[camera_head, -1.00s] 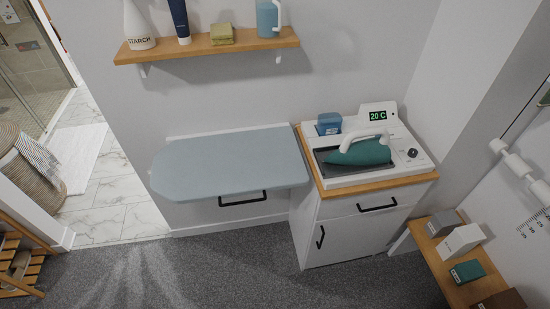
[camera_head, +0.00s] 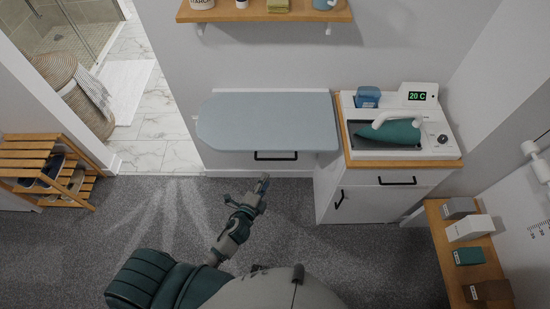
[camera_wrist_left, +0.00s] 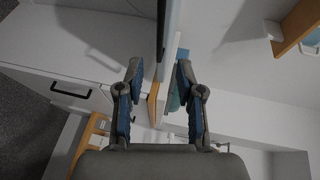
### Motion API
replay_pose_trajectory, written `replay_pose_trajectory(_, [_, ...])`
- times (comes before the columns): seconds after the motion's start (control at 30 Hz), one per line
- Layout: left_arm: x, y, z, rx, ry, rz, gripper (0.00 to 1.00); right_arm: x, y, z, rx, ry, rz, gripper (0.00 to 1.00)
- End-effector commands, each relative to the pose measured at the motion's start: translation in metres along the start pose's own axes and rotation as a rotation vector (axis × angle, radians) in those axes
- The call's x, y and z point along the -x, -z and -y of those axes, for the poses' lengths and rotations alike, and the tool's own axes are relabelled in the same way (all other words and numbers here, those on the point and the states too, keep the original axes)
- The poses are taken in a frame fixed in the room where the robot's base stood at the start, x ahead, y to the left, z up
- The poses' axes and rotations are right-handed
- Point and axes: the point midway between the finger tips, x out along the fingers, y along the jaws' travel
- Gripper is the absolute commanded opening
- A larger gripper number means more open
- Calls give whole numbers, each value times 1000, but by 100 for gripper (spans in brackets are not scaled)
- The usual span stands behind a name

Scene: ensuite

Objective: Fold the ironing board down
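The ironing board (camera_head: 265,122) is a pale blue-grey panel that sticks out level from the wall. A black bar handle (camera_head: 276,156) shows below its front edge. My left gripper (camera_head: 263,184) is in front of and below the handle, apart from it in the head view. In the left wrist view the board (camera_wrist_left: 172,28) is edge-on ahead, lined up with the gap between the fingers. My left gripper (camera_wrist_left: 159,76) is open there, with nothing seen held. My right gripper is not in view.
A white cabinet (camera_head: 362,190) with an iron (camera_head: 393,131) on its station stands right of the board. A shelf (camera_head: 265,14) hangs above. A low wooden bench (camera_head: 453,255) with boxes is at right, a slatted rack (camera_head: 45,165) at left. Carpet (camera_head: 95,245) before the board is clear.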

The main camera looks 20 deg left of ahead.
Motion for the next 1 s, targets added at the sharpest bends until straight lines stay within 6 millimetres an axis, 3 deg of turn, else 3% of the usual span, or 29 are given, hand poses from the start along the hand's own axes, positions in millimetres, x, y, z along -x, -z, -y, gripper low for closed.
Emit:
replay_pose_trajectory(0.3, [-78, 0, 1, 1, 0, 2, 37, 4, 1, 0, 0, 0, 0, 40])
replay_pose_trajectory(0.5, [-111, 0, 0, 2, -1, 2, 37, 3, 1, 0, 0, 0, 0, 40])
replay_pose_trajectory(0.7, [-124, 0, 0, 2, -2, 2, 37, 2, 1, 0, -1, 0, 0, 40])
replay_pose_trajectory(0.97, [-125, 0, 0, 3, -2, 1, 37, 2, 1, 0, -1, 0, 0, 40])
replay_pose_trajectory(1.0, [-125, 0, 0, 3, -2, 1, 29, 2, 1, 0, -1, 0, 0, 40])
